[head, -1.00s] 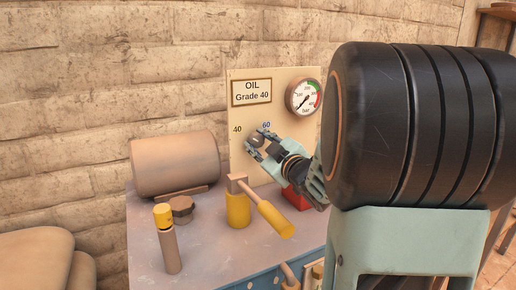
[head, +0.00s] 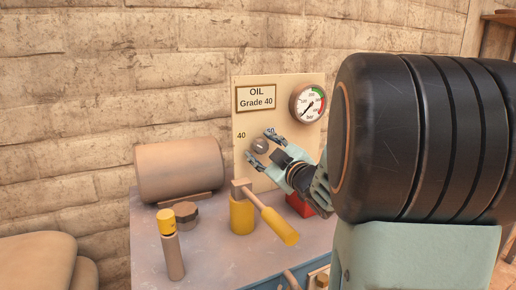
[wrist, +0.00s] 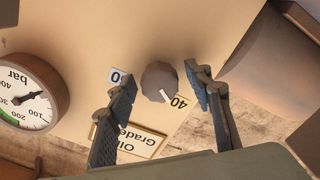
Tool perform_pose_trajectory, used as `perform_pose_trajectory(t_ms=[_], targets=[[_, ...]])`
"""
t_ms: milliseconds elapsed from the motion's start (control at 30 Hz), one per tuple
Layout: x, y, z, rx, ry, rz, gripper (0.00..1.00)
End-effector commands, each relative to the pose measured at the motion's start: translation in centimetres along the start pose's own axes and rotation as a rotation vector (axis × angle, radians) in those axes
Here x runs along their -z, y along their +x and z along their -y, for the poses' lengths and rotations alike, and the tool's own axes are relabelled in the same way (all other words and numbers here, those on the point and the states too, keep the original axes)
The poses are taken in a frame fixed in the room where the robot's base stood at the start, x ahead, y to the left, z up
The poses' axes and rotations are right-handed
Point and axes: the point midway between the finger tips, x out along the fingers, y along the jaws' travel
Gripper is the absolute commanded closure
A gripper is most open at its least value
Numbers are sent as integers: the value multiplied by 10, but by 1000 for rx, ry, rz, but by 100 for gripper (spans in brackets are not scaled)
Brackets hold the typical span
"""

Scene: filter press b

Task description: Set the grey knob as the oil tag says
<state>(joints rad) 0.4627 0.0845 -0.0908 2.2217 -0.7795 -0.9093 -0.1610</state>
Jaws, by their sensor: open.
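The grey knob (head: 260,146) sits on the cream panel (head: 285,90), between a "40" label (head: 241,135) on the left and a "60" label (head: 270,131), partly hidden by a finger. In the wrist view the knob (wrist: 159,76) has a white pointer mark that points toward the "40" label (wrist: 181,102). The oil tag (head: 256,98) reads "OIL Grade 40". My gripper (head: 258,144) is open in front of the panel. In the wrist view its fingers (wrist: 155,77) stand on either side of the knob, with gaps to it.
A pressure gauge (head: 308,103) is at the panel's upper right.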

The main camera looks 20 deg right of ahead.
Motion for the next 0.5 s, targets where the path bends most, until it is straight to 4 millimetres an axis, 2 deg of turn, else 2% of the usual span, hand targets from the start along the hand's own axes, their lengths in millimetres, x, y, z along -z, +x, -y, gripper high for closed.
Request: perform_pose_trajectory(t_ms=[500], targets=[[0, -68, -1, -3, 0, 0, 53]])
